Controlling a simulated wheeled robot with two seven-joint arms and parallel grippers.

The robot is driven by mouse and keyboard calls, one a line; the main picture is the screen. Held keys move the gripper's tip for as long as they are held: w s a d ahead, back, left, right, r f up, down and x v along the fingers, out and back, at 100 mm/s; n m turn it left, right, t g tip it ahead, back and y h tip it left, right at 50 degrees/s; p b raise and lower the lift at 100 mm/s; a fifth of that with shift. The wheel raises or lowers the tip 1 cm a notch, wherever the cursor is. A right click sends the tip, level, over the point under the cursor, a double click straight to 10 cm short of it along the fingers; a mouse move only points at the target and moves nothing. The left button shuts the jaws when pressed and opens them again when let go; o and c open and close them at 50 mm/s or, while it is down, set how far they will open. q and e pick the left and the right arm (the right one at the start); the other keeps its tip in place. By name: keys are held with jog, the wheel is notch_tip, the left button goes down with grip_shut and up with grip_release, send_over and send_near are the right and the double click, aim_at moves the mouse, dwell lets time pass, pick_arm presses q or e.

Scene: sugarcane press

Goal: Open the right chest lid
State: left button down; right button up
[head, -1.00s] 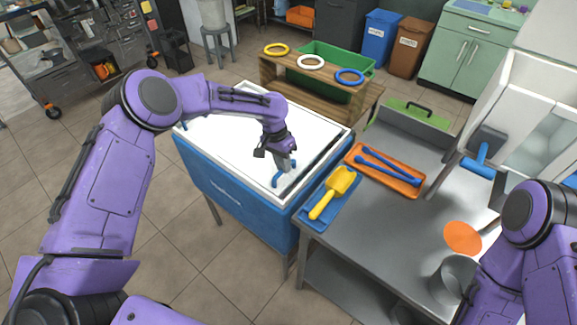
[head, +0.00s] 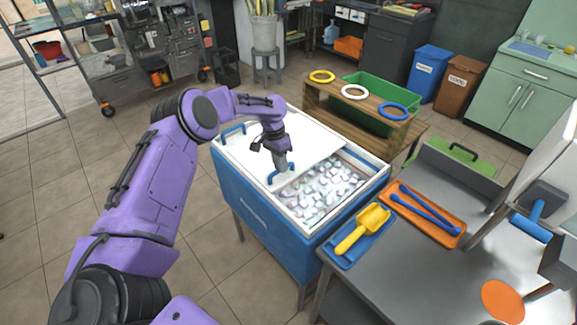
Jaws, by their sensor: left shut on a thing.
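The chest (head: 262,228) is a blue box with a white rim, on legs. Its right lid (head: 312,148) is a white sliding panel, now shifted left over the left lid's side. The right part of the chest is uncovered and shows ice cubes (head: 322,190). My left gripper (head: 280,166) points down and is shut on the right lid's blue handle (head: 284,178), at the lid's front. A second blue handle (head: 234,130) shows at the chest's left end. My right gripper is not in view.
A steel table (head: 400,275) stands close on the right, with a blue tray holding a yellow scoop (head: 362,229) and an orange tray (head: 457,238) with blue tongs. A wooden rack (head: 330,96) with coloured rings stands behind the chest. Floor is clear at the front left.

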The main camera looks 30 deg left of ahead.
pick_arm(q)
jog(key=c, duration=1.1)
grip_release()
notch_tip(320, 180, up, 10)
jog(key=a+b, duration=0.2)
jog(key=shift+w+r, duration=0.2)
jog(key=shift+w, duration=0.05)
jog(key=shift+d, duration=0.1)
